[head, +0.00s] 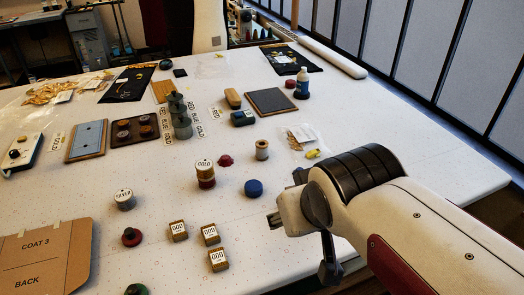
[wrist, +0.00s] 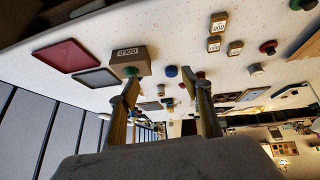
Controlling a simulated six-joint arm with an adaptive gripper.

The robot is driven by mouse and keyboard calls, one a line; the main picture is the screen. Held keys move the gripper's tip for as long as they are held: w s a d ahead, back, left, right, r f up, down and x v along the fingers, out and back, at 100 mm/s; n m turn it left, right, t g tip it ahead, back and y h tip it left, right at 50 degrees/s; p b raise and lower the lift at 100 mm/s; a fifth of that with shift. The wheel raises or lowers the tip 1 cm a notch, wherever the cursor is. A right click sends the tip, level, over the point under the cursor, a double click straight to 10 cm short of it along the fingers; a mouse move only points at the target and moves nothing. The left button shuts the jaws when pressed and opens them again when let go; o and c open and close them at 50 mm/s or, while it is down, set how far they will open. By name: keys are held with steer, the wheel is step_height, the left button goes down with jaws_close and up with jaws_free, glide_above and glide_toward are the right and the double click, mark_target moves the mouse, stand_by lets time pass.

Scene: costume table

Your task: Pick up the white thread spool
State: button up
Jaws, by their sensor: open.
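A pale, whitish thread spool (head: 262,150) with tan ends stands upright on the white table in the head view. It is right of the red piece and behind the blue round piece. My gripper (head: 277,217) is nearer the camera, to the right of the small labelled boxes and well apart from the spool. In the wrist view my gripper (wrist: 160,88) shows two spread fingers with nothing held between them.
A red piece (head: 225,160) lies between. A clear bag (head: 300,137) and yellow piece (head: 313,154) lie to its right. A GOLD box (wrist: 130,62) shows in the wrist view.

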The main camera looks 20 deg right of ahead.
steer(key=w+d+r+t+h, duration=0.15)
steer(key=w+d, duration=0.25)
steer(key=w, duration=0.4)
steer(key=w+d+r+t+h, duration=0.1)
steer(key=w+d+r, duration=0.1)
steer(key=w+d, duration=0.35)
steer(key=n+t+y, duration=0.4)
steer(key=y, duration=0.1)
glide_above(259, 144)
steer(key=s+d, duration=0.4)
steer(key=s, duration=0.2)
step_height(259, 144, down, 7)
steer(key=f+y, duration=0.1)
steer(key=f, duration=0.2)
steer(key=w+f+n+y, duration=0.1)
steer(key=f+y, duration=0.1)
steer(key=f, duration=0.1)
steer(key=f+n+g+y, duration=0.1)
steer(key=f, duration=0.1)
steer(key=shift+w+a+f, duration=0.35)
steer(key=shift+w+f, duration=0.05)
steer(key=shift+s+a+f+g+y, duration=0.1)
steer(key=shift+s+f+g+y, duration=0.05)
steer(key=shift+f+y, duration=0.3)
steer(key=shift+s+a+f+g+y, duration=0.15)
steer(key=shift+f+y, duration=0.15)
steer(key=shift+f, duration=0.25)
steer(key=shift+x, duration=2.5)
steer(key=shift+d, duration=0.1)
steer(key=shift+c, duration=0.3)
